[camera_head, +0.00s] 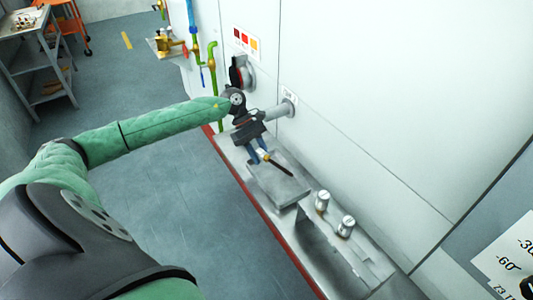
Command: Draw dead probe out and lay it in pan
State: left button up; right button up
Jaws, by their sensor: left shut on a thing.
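My left gripper (257,156) is shut on the probe, held above the ledge by the white wall. The probe (281,165) has a pale and yellowish head at the fingers and a thin dark rod that slants down to the right. Below it on the ledge is a flat grey pan (280,191). The rod's tip shows over the pan, apart from or touching it I cannot tell. A grey stub pipe (281,110) sticks out of the wall just behind the gripper; its open end is partly hidden by the wrist. My right gripper is not in view.
Two short metal cylinders, one (322,201) and another (346,227), stand on the metal ledge (375,266) right of the pan.

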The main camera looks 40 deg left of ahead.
pick_arm(q)
jog(key=shift+w+a+f, duration=0.15)
jog(key=shift+w+a, duration=0.05)
jog(key=shift+a, duration=0.05)
jog(key=shift+w+d+f, duration=0.1)
jog(key=shift+w, duration=0.05)
jog(key=shift+d+b, duration=0.15)
jog(key=shift+b, duration=0.2)
jog(key=shift+m, duration=0.3)
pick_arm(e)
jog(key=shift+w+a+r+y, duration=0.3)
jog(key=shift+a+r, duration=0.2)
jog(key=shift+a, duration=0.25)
